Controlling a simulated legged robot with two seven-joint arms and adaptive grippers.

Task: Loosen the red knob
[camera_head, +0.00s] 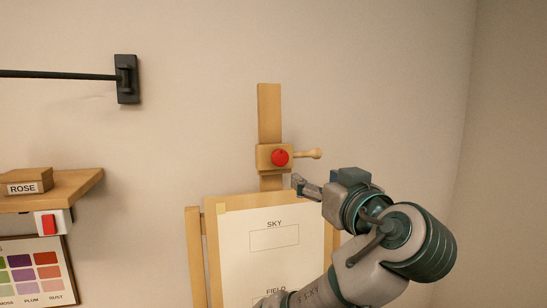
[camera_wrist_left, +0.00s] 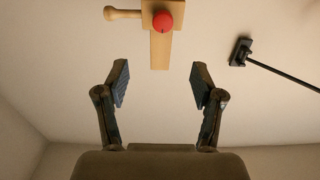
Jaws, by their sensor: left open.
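The red knob (camera_head: 280,157) is round and sits on the front of a wooden block (camera_head: 263,153) on the easel's upright post (camera_head: 269,112). A wooden peg handle (camera_head: 308,154) sticks out to the right of it. My left gripper (camera_head: 298,183) is below and slightly right of the knob in the head view, apart from it. In the left wrist view the red knob (camera_wrist_left: 163,22) is at the top, beyond the two open fingers of my left gripper (camera_wrist_left: 161,80), with nothing between them. My right gripper is not in view.
The easel holds a sheet (camera_head: 272,258) marked SKY and FIELD, below the knob. At left are a shelf (camera_head: 75,190) with a ROSE box (camera_head: 27,181), a red switch (camera_head: 48,224) and a colour chart (camera_head: 35,275). A dark rod (camera_head: 60,74) runs to a wall bracket (camera_head: 126,79).

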